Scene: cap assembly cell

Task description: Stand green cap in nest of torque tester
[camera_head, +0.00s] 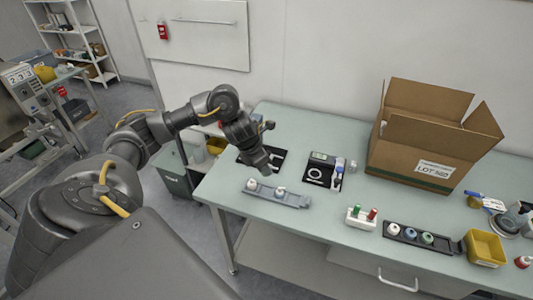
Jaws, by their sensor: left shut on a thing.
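My left gripper (266,170) points down over the left part of the bench, above a black tray (246,156) and behind the grey-blue strip. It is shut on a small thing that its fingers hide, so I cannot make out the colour. The torque tester (317,184) appears to be the black unit with a display and a pale ring, just right of the gripper. The ring looks empty. A green cap (427,239) sits in a dark rack (444,245) at the right, beside a white and a blue one. My right gripper is not in view.
A grey-blue strip (293,200) with white pieces lies in front of the gripper. A white block (349,221) holds a green and a red piece. An open cardboard box (408,162) stands behind. A yellow bin (486,247) is at the right. The bench's front left is clear.

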